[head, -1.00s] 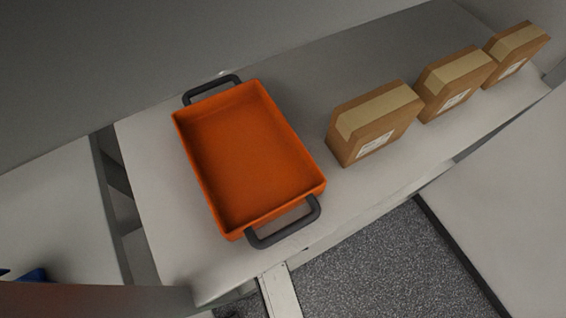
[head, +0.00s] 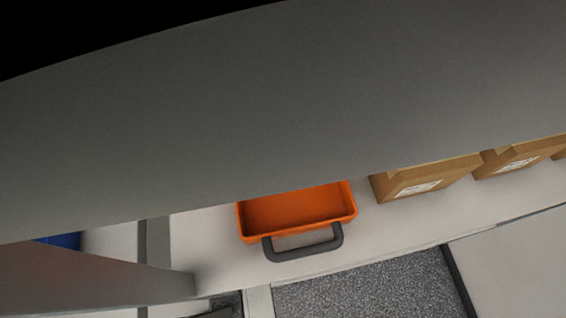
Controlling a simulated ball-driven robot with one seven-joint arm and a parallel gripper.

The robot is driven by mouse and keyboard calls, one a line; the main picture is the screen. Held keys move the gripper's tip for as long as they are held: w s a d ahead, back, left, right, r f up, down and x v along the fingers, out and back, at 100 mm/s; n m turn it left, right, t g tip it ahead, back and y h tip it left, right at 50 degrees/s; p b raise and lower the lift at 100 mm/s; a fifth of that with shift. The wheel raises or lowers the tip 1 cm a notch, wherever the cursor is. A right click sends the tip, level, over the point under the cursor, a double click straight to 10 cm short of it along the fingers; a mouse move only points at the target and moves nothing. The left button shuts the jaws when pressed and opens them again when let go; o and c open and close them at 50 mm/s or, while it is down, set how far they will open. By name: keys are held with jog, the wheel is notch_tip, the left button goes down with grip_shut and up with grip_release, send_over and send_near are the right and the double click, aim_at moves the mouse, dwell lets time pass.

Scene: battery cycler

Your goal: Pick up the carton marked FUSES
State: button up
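Brown cardboard cartons with white labels stand in a row on the pale bench at the right of the head view. The nearest carton (head: 388,188) is just right of the orange tray. A second carton (head: 490,174) stands farther right, and a sliver of a third carton (head: 560,154) shows at the right edge. The label print is too small to read, so I cannot tell which one is marked FUSES. The carton tops are partly hidden behind a large grey surface. My gripper is not in view.
The orange tray (head: 350,223) with a dark handle (head: 304,253) sits on the bench (head: 205,240), its back part hidden. A large grey surface (head: 280,100) fills the upper view. A grey-brown panel (head: 90,280) crosses the lower left, near something blue (head: 67,241). Speckled floor (head: 370,285) shows below.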

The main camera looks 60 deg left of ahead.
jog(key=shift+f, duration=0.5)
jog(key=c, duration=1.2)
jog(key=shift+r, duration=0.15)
